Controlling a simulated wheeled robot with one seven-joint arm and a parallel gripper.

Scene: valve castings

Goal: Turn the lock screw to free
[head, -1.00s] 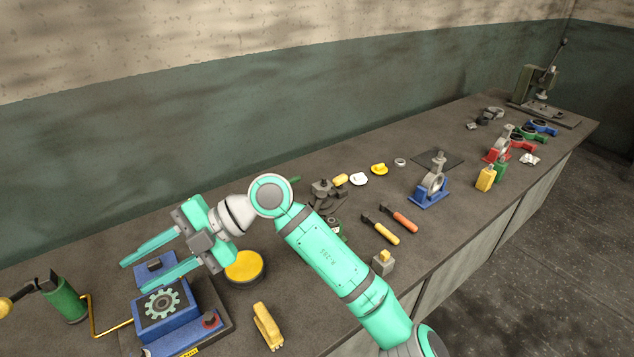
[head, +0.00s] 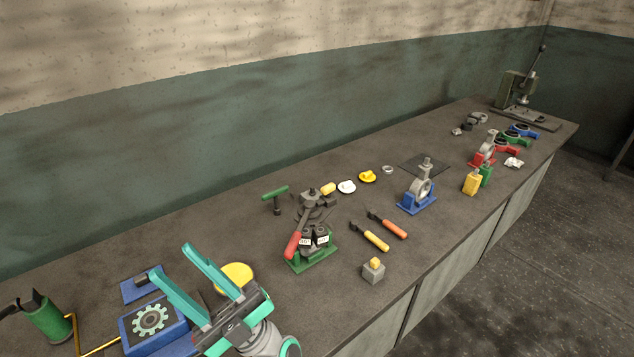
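My gripper (head: 170,260) is open and empty, its two teal fingers spread and pointing up and left, over the bench beside the blue gear unit (head: 126,330). I cannot make out which part is the lock screw. A green T-handle (head: 275,193) on a dark stem stands upright on the bench, apart from my gripper. To its right is a clamp with a red lever (head: 293,245) on a green base (head: 325,252); it bears two small white labels, too small to read surely. The lower right of the gear unit is hidden by my gripper or out of frame.
A yellow round pad (head: 234,273) lies just behind my fingers. Screwdrivers (head: 376,239), a grey block (head: 373,273) and a blue stand with a grey casting (head: 417,202) are farther right.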

